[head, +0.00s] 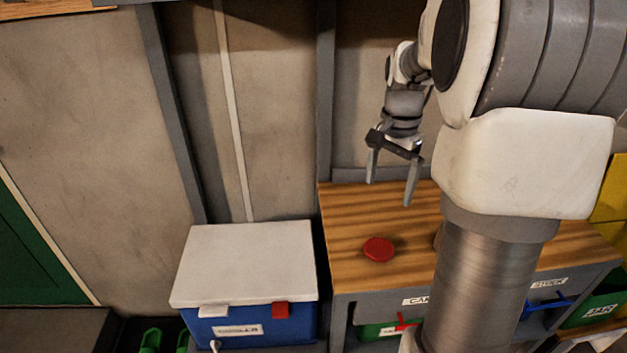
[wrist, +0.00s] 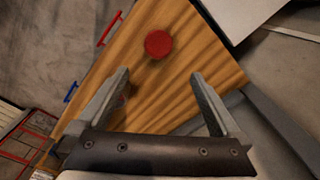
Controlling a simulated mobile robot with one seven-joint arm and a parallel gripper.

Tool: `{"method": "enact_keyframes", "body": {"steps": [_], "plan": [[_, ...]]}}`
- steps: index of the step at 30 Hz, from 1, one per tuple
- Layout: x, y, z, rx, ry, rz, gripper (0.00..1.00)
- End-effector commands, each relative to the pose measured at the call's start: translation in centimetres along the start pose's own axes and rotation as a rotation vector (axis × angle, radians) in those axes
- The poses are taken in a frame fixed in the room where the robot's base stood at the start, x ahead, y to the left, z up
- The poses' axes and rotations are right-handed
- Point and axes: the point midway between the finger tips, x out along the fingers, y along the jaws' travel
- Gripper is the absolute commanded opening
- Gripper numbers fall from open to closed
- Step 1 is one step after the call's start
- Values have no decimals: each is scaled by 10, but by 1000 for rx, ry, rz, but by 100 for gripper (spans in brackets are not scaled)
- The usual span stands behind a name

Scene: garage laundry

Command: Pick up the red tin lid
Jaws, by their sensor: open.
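The red tin lid (head: 378,249) lies flat on the wooden top of a grey cabinet (head: 410,215), toward its front left. It also shows in the wrist view (wrist: 158,44), beyond the fingertips and roughly between their lines. My gripper (head: 390,194) is open and empty, pointing down above the back of the wooden top. In the wrist view its two fingers (wrist: 158,78) are spread wide, with bare wood between them. The gripper is apart from the lid, which is fully visible.
A blue cooler (head: 262,325) with a white lid (head: 245,262) stands just left of the cabinet. The cabinet front has labelled drawers with a red handle (head: 405,323) and a blue handle (head: 548,305). A wall is close behind. My arm hides the cabinet top's right part.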

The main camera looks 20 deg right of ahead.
Motion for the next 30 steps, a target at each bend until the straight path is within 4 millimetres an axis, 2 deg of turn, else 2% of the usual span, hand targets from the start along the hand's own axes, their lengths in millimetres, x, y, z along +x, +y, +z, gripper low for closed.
{"method": "enact_keyframes", "body": {"steps": [1,3,8,18,21,30], "plan": [[10,2,-7,30,-11,9,100],[15,3,-12,55,-18,15,100],[36,4,-14,73,-25,21,100],[109,6,-11,69,-26,22,100],[125,6,-11,70,-24,20,100],[148,5,-9,68,-24,19,100]]}}
